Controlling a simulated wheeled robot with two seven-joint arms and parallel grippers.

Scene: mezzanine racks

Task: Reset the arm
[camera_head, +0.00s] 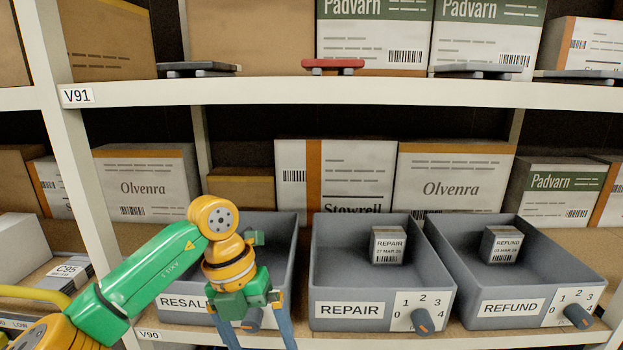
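My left arm, green and yellow, comes in from the left. Its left gripper (256,328) points down in front of the grey RESALE bin (285,240). Its two blue-grey fingers are spread apart with nothing seen held between them. The bin's dial knob (252,318) shows between the fingers; I cannot tell whether they touch it. The gripper hides part of the RESALE label and dial. The fingertips reach the bottom edge of the picture. My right gripper is not in view.
The REPAIR bin (325,265) and REFUND bin (590,275) stand to the right, each holding one small labelled box: a REPAIR box (388,246) and a REFUND box (502,245). Cartons stand behind. An upper shelf (400,95) runs above, beside a white post (80,180).

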